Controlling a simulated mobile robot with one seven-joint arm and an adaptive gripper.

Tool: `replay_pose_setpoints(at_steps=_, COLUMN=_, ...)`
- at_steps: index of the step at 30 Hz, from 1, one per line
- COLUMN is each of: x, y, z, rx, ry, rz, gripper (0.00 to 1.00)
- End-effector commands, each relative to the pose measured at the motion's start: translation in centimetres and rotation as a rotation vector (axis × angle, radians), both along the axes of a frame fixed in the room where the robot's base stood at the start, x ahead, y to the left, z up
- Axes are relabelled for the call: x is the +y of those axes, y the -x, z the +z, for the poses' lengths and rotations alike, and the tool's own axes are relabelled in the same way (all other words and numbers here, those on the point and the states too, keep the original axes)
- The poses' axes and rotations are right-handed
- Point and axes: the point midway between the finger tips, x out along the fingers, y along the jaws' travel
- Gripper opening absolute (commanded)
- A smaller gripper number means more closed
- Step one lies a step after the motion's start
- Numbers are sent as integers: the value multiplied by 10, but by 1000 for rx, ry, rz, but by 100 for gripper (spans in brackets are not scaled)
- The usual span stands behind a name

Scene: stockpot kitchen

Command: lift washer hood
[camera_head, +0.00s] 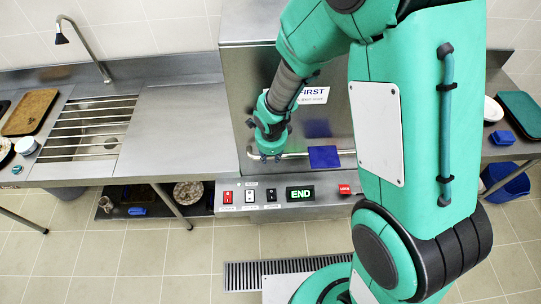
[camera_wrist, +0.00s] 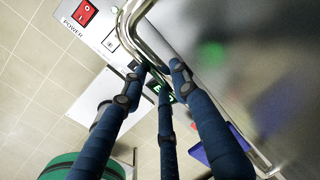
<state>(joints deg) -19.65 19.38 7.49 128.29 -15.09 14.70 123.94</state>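The washer hood (camera_head: 235,85) is a large stainless steel box in the middle of the head view, partly hidden behind my arm. A bent metal bar handle (camera_head: 295,154) runs along its lower front edge. The handle also shows in the wrist view (camera_wrist: 126,36), running diagonally past my fingertips. My gripper (camera_head: 270,154) is at the left part of the handle, pointing down at it. In the wrist view my blue fingers (camera_wrist: 160,72) extend to the bar with gaps between them and look open. Contact with the bar is unclear.
Below the hood is a control panel with a red power switch (camera_head: 227,197) and a green END display (camera_head: 300,193). A blue square (camera_head: 324,157) is at the handle's right part. A sink (camera_head: 85,135) and counter are left; a tray (camera_head: 520,113) is right.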

Motion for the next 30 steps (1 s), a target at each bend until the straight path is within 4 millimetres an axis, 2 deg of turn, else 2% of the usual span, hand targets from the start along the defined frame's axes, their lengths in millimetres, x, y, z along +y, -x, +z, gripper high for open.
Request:
replay_pose_setpoints(at_steps=10, x=0, y=0, z=3, rx=0, ry=0, rz=0, gripper=0)
replay_pose_setpoints(at_steps=17, x=1, y=-1, z=21, rx=-3, ry=-1, rz=-1, gripper=0)
replay_pose_setpoints(at_steps=23, x=1, y=-1, z=54, rx=-3, ry=-2, rz=0, gripper=0)
replay_pose_setpoints(at_steps=30, x=1, y=-1, z=112, rx=-5, ry=-3, rz=1, gripper=0)
